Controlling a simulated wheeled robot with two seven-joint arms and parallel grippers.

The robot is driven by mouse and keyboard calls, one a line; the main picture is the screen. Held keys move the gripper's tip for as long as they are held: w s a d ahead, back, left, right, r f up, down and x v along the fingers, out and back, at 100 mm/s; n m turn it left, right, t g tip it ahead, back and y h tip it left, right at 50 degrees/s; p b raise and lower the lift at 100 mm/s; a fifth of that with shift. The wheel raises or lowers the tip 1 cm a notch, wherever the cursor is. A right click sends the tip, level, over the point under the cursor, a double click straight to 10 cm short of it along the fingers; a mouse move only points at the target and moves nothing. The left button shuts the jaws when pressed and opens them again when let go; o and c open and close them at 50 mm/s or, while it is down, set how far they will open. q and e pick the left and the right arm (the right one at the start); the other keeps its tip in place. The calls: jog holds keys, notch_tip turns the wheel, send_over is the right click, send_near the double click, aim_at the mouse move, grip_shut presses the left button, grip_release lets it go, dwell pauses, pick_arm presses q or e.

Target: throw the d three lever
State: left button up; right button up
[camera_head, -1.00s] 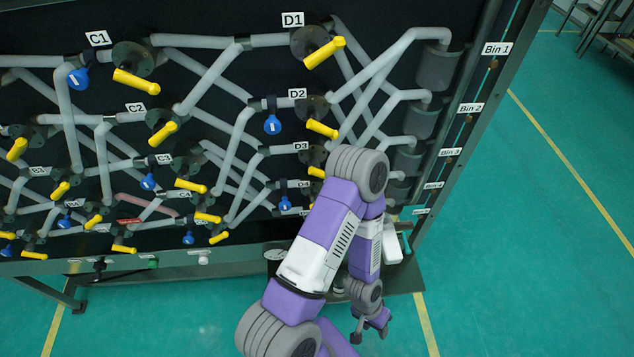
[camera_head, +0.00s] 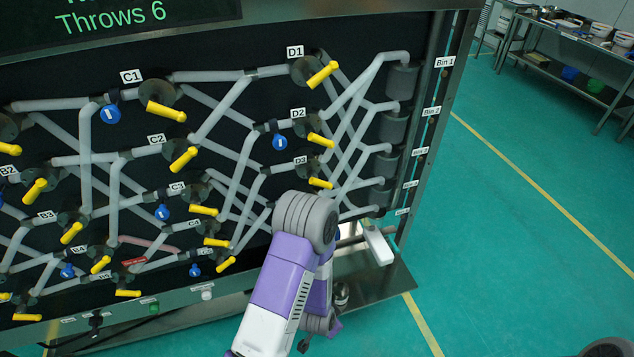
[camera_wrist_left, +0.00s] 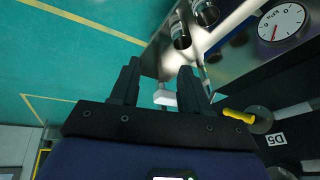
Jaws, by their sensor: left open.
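The D3 lever (camera_head: 320,183) is a yellow handle below the D3 label (camera_head: 300,160) on the dark panel. It points right and slightly down, just above the elbow of my purple and grey arm. My left gripper (camera_head: 303,345) hangs low at the bottom of the head view, well below the D3 lever and mostly hidden by the arm. In the left wrist view my left gripper (camera_wrist_left: 158,78) is open with nothing between its fingers. A yellow lever (camera_wrist_left: 238,116) beside the D5 label (camera_wrist_left: 277,139) shows to its right. My right gripper is out of view.
The D2 lever (camera_head: 320,140) is close above D3. My arm hides the pipes below D3. A metal shelf (camera_head: 370,285) juts out at the panel's foot. A round gauge (camera_wrist_left: 281,22) shows in the wrist view. Green floor right of the panel is free.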

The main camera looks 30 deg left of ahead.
pick_arm(q)
jog(key=w+a+r+m+t+y, duration=0.3)
jog(key=w+a+r+m+t, duration=0.15)
jog(key=w+a+r, duration=0.3)
jog(key=m+t+y+p, duration=0.2)
jog(key=m+t+y, duration=0.4)
jog(key=m, duration=0.5)
send_near(321, 183)
jog(key=w+a+f, duration=0.2)
jog(key=w, duration=0.1)
jog(key=shift+t, duration=0.25)
jog(key=shift+r+x, duration=0.2)
jog(key=shift+x, duration=1.6)
jog(key=shift+r+x, duration=0.2)
jog(key=shift+x, duration=1.6)
jog(key=shift+b, duration=0.3)
grip_shut()
